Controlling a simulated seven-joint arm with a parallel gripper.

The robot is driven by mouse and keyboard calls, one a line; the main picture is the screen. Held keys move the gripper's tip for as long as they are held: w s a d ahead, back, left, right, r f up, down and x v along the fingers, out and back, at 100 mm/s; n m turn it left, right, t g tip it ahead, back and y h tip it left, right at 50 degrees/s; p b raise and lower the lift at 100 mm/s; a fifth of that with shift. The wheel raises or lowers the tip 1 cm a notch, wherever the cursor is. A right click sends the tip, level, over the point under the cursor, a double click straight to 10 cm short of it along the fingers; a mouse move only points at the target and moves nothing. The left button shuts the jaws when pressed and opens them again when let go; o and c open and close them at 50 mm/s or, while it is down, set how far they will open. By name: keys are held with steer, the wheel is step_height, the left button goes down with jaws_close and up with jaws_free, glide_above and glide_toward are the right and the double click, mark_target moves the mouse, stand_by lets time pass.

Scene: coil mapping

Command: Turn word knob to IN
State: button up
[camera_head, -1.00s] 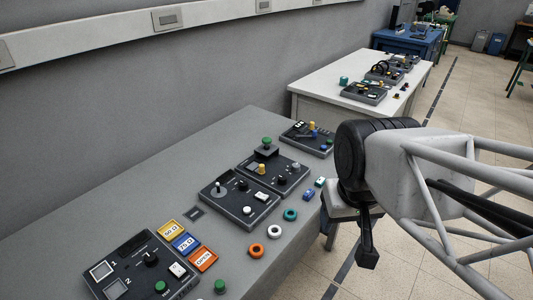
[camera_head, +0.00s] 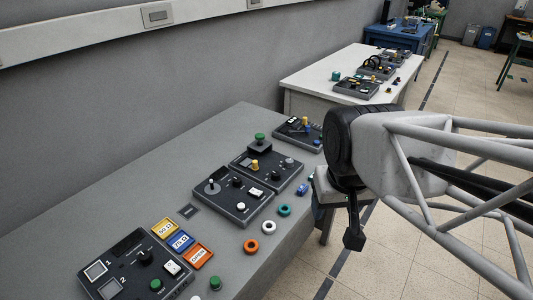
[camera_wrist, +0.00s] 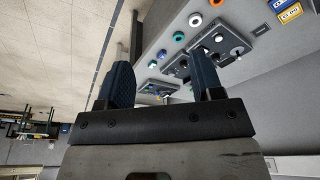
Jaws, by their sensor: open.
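Several dark control panels stand on the grey table (camera_head: 120,190). The near panel (camera_head: 118,257) carries a black knob (camera_head: 146,258) and a green button (camera_head: 155,285). A middle panel (camera_head: 233,205) has a lever and a black knob (camera_head: 237,181). The panel behind it (camera_head: 270,170) has a yellow knob (camera_head: 254,165) and a black knob (camera_head: 275,176). The lettering is too small to tell which is the word knob. My gripper (camera_head: 352,235) is beyond the table's right edge, touching no panel. Its two fingers stand apart and empty in the wrist view (camera_wrist: 163,80).
Orange (camera_head: 252,246), white (camera_head: 251,225) and teal (camera_head: 284,210) rings lie near the table's right edge. Yellow, blue and orange labelled tiles (camera_head: 182,242) lie beside the near panel. A further panel (camera_head: 298,134) stands at the far end. The table's left side is clear.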

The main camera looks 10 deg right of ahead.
steer(key=w+m, duration=0.2)
steer(key=w, duration=0.9)
steer(key=m+g, duration=0.3)
steer(key=m, duration=0.3)
glide_toward(276, 172)
steer(key=shift+s+f, duration=0.35)
steer(key=shift+s, duration=0.25)
steer(key=shift+w+f, duration=0.3)
steer(key=shift+f, duration=0.1)
steer(key=shift+f, duration=3.9)
